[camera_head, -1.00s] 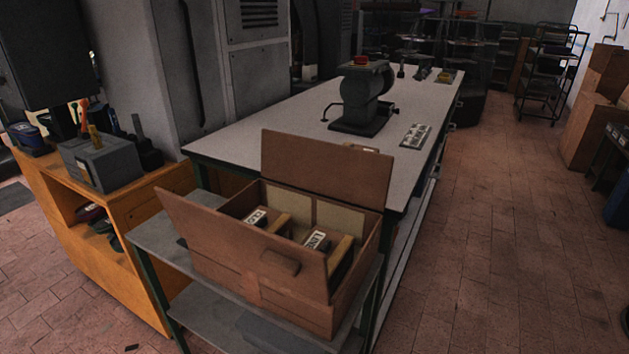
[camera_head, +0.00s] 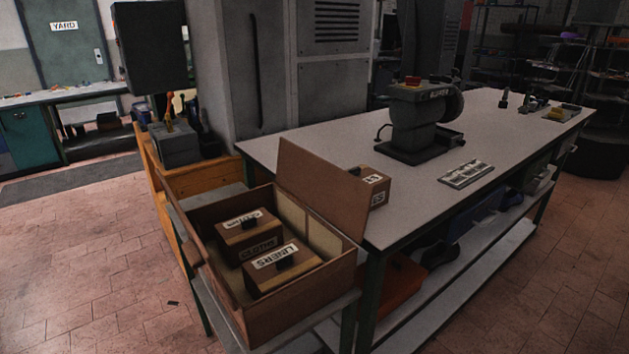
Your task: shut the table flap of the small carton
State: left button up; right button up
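The small carton (camera_head: 278,318) is an open brown box on a low grey shelf at the front end of the long white-topped table. Its table flap (camera_head: 322,198) stands up, leaning a little, on the side nearest the table. Another flap (camera_head: 186,236) stands out on the left side. Neither of my grippers is in view.
The white table (camera_head: 300,150) carries a dark machine (camera_head: 415,120), a small labelled box (camera_head: 372,187) behind the flap and a grey plate (camera_head: 467,174). An orange cabinet (camera_head: 205,180) stands behind the carton.

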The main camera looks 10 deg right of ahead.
aim_at(341, 198)
jog(key=i+l+u, duration=0.2)
jog(key=l+u, duration=0.15)
jog(key=l, duration=0.4)
jog(key=i+l+u, duration=0.1)
jog(key=l+u, duration=0.25)
jog(key=l, duration=0.4)
jog(key=l+u, duration=0.3)
jog(key=l, duration=0.5)
